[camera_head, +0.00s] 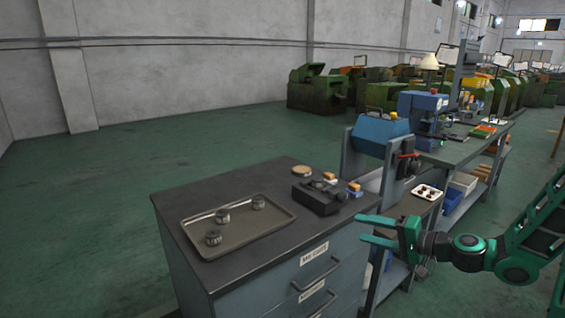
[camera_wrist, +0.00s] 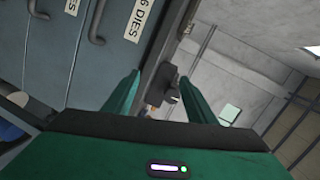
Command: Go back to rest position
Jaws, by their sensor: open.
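My gripper (camera_head: 376,231) is green, open and empty in the head view. It hangs in the air beside the right front of the grey drawer cabinet (camera_head: 262,290), with its fingers pointing left toward it. In the wrist view my gripper's two green fingers (camera_wrist: 160,95) stand apart with nothing held between them. The cabinet's drawer fronts (camera_wrist: 60,50) show tilted at the upper left there. My green and black arm reaches in from the right edge of the head view.
A metal tray (camera_head: 262,238) with three small dark metal parts lies on the cabinet top. A black device (camera_head: 318,197) stands at its right end. A workbench (camera_head: 455,155) with a blue machine (camera_head: 378,134) stands behind my gripper. The green floor (camera_head: 120,180) at left is clear.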

